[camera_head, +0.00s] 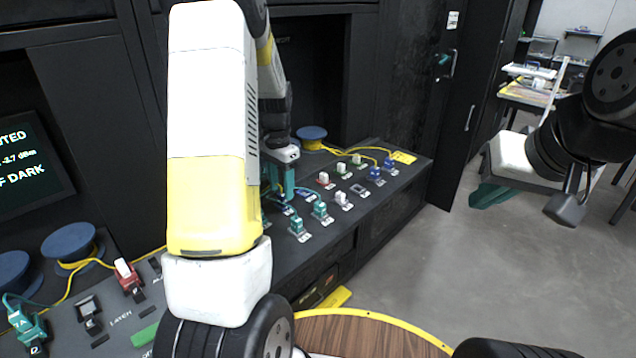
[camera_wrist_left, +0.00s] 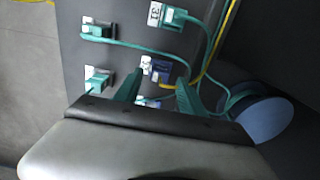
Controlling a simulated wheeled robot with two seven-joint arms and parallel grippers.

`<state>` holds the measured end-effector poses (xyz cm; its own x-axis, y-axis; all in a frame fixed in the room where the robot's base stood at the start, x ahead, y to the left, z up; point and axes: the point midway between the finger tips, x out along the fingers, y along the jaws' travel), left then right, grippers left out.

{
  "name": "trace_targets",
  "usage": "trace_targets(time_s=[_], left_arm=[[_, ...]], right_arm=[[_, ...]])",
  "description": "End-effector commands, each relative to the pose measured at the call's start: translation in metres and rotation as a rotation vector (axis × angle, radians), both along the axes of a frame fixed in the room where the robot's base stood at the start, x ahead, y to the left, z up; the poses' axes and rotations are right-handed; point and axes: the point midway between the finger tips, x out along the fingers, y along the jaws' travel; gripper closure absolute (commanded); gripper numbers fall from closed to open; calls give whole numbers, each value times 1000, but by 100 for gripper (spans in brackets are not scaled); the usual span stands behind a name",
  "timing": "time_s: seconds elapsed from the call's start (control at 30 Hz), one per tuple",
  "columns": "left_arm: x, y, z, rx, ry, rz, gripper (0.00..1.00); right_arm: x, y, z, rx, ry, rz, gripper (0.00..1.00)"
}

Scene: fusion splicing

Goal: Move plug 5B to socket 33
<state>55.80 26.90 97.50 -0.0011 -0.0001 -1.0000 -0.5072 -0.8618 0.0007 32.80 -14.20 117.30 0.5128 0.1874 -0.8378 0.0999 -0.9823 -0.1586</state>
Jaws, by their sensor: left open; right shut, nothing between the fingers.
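My left gripper (camera_head: 284,192) points down at the socket panel (camera_head: 400,187), partly hidden by my own arm. In the left wrist view its two teal fingers (camera_wrist_left: 157,90) are apart, with a blue socket or plug (camera_wrist_left: 160,72) between or just beyond their tips; contact cannot be told. A teal plug (camera_wrist_left: 175,18) sits beside a label reading 31. Other teal plugs are at the upper left (camera_wrist_left: 98,30) and by the left finger (camera_wrist_left: 97,82). No 5B or 33 marking is readable. My right gripper (camera_head: 492,194) is shut and empty, away from the panel at the right.
Cables run close around the left gripper. A blue spool (camera_head: 312,133) stands behind. A monitor (camera_head: 30,165) is at left. Open floor lies right.

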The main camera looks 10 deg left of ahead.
Motion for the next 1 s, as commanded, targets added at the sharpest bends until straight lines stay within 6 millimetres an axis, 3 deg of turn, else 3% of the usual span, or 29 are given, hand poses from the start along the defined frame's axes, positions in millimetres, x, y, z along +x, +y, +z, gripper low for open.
trace_targets(time_s=[0.3,1.0], left_arm=[[0,0,-29,0,0,0,53],[0,0,-32,0,-1,0,53]], right_arm=[[0,0,0,0,0,0,100],[0,0,0,0,0,0,100]])
